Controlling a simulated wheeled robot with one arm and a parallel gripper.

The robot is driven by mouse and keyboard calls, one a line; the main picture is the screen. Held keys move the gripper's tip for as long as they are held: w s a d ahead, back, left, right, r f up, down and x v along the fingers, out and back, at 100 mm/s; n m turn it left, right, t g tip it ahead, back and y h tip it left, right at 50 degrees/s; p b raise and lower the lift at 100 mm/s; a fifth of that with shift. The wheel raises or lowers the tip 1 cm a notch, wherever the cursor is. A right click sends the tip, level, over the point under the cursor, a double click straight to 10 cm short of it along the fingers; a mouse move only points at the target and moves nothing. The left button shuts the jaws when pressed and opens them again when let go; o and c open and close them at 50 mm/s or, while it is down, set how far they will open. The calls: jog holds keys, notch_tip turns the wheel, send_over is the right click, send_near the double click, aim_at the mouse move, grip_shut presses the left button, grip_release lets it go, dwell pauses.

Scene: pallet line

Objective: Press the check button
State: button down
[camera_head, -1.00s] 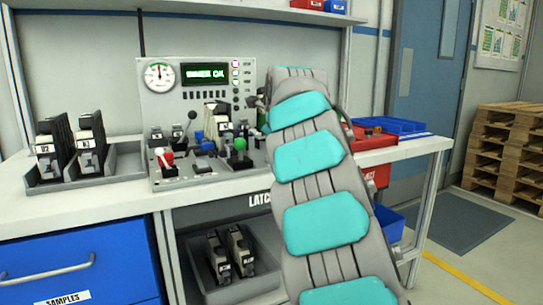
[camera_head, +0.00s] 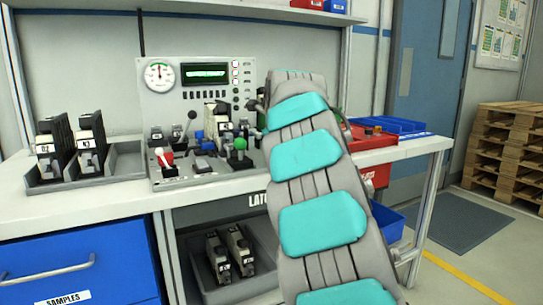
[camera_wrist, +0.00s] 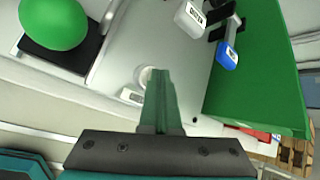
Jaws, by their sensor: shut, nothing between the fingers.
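The grey control console (camera_head: 160,104) stands on the workbench, with a gauge, a lit green display (camera_head: 205,73) and several levers. In the wrist view my gripper (camera_wrist: 160,80) is shut and empty, its green fingers pointing at the console surface. A pale round button (camera_wrist: 144,74) sits right at the fingertips, partly hidden by them. A small label (camera_wrist: 131,97) lies beside it, too small to read, so I cannot tell for sure that this is the check button. Contact with it is also unclear. In the head view my arm hides the console's right end and the gripper.
A green ball knob (camera_wrist: 55,22) is left of my fingers in the wrist view. A large green panel (camera_wrist: 258,70) and a blue-ended labelled part (camera_wrist: 229,55) are at right. Racks of units (camera_head: 86,150) stand left on the bench; a red bin (camera_head: 372,140) is at right.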

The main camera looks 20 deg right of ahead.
jog(key=shift+r, duration=0.1)
dwell(0.3)
jog(key=shift+r+p, duration=0.8)
jog(key=shift+p, duration=0.55)
jog(key=shift+r+p, duration=0.6)
jog(key=shift+r, duration=1.9)
